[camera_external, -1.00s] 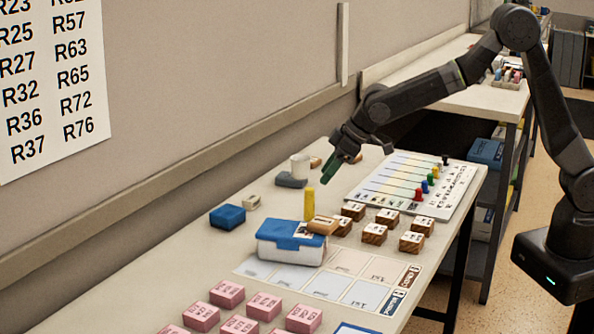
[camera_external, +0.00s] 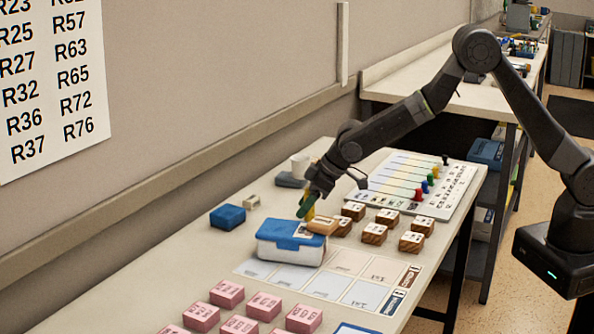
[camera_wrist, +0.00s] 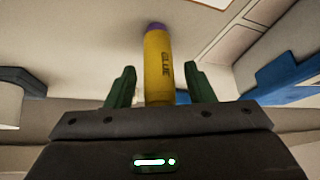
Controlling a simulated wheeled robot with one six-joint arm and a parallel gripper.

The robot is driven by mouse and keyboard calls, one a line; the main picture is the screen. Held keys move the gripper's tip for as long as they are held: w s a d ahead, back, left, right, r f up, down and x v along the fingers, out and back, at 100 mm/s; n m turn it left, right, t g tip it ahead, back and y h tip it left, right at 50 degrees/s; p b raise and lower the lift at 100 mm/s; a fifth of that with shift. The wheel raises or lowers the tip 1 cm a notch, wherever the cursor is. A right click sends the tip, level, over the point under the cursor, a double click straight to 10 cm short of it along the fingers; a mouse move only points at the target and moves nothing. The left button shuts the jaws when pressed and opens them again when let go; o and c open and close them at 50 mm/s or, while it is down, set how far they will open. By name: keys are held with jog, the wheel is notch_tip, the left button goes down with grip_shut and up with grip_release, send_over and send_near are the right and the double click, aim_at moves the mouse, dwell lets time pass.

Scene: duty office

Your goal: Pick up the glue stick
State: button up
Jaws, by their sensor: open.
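The glue stick is a yellow cylinder with a purple end and the word GLUE on its side. In the wrist view the glue stick (camera_wrist: 158,66) shows between the two green fingers of my gripper (camera_wrist: 160,85), with a gap on each side. In the external view my gripper (camera_external: 306,203) is low over the table behind the blue-lidded box. It hides most of the glue stick there; only a bit of yellow (camera_external: 310,214) shows. My gripper is open and holds nothing.
A blue block (camera_external: 227,217) is to the left. Letter blocks (camera_external: 374,233) stand to the right. A white mug (camera_external: 299,165) is behind.

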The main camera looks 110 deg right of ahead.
jog(key=shift+f, duration=0.1)
grip_shut()
